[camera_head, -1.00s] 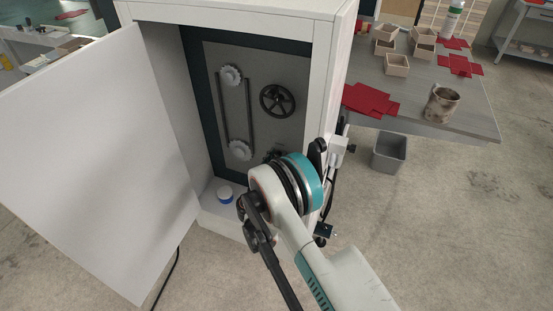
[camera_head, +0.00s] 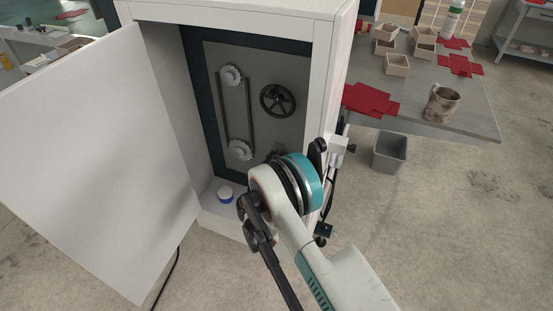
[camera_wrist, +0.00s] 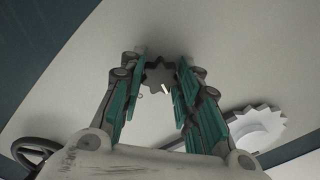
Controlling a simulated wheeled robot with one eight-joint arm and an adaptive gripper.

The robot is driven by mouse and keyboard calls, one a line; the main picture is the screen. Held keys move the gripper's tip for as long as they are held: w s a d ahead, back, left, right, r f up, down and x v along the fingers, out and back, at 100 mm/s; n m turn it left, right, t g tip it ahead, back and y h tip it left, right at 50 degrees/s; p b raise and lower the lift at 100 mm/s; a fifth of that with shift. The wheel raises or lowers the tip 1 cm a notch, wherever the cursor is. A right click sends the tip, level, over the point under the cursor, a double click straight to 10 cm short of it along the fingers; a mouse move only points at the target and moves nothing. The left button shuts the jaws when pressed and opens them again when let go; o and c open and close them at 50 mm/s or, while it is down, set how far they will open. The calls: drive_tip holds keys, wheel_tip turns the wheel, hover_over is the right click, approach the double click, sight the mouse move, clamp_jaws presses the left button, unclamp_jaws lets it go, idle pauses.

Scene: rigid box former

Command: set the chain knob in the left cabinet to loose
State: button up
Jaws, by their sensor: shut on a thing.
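The chain knob (camera_wrist: 158,76) is a dark, star-shaped knob with a small white pointer mark, on the light panel in the wrist view. My gripper (camera_wrist: 161,82) has its two teal-padded fingers on either side of it, shut on the knob. In the head view my gripper (camera_head: 277,153) shows only as a dark bit at the lower right of the panel, mostly behind my wrist, and the knob is hidden there. The left cabinet (camera_head: 326,85) is white, with its door (camera_head: 95,150) swung open to the left. I cannot read any setting label.
The grey panel (camera_head: 212,75) carries an upper sprocket (camera_head: 231,76) and a lower sprocket (camera_head: 239,150) joined by a chain, and a black handwheel (camera_head: 278,101). A grey bin (camera_head: 389,154) stands at the right.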

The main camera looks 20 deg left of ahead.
drive_tip(key=shift+n, duration=1.9)
drive_tip(key=o, duration=1.1)
drive_tip(key=shift+a, duration=0.1)
